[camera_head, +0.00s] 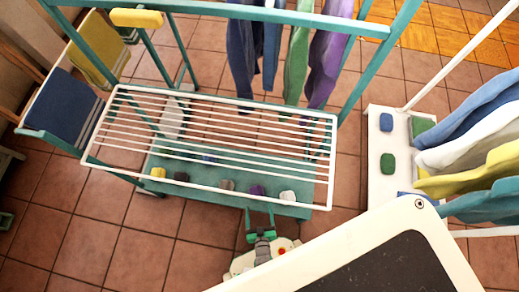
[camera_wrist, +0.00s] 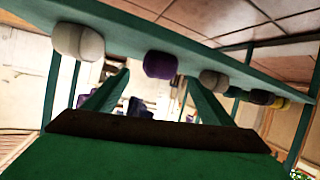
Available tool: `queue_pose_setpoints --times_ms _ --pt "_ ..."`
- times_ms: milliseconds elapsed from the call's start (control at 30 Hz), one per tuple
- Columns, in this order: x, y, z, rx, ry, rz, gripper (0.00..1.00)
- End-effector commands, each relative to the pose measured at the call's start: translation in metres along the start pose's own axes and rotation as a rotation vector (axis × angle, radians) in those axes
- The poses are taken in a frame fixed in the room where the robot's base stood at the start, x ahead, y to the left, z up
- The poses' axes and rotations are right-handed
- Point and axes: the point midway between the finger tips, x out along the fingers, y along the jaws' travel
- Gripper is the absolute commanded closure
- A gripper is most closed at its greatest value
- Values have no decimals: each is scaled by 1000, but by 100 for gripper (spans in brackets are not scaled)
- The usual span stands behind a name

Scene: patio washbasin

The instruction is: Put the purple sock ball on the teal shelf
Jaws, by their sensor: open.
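The purple sock ball (camera_head: 257,190) sits on the teal shelf (camera_head: 204,187), near its front edge, between a grey ball and a white ball. In the wrist view, which looks upside down, the purple ball (camera_wrist: 160,64) is on the teal shelf (camera_wrist: 122,22), just beyond the fingertips. My gripper (camera_head: 260,212) is just in front of the shelf edge, with its green fingers toward the purple ball. In the wrist view my gripper (camera_wrist: 157,80) is open, with a gap between the fingers and no ball held.
A white ball (camera_head: 288,196), grey ball (camera_head: 227,185), dark ball (camera_head: 181,177) and yellow ball (camera_head: 158,172) share the shelf. A white wire rack (camera_head: 333,160) lies above it. Clothes hang behind and right. A white stand (camera_head: 376,170) with green and blue pieces is right.

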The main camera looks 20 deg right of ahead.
Motion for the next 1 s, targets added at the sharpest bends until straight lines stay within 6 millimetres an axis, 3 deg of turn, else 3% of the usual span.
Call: queue_pose_setpoints --times_ms 133,333,1000 --pt "-22 0 0 -1 0 -1 24" --pt "-38 0 0 0 0 0 24" --pt "-40 0 0 0 1 0 24"
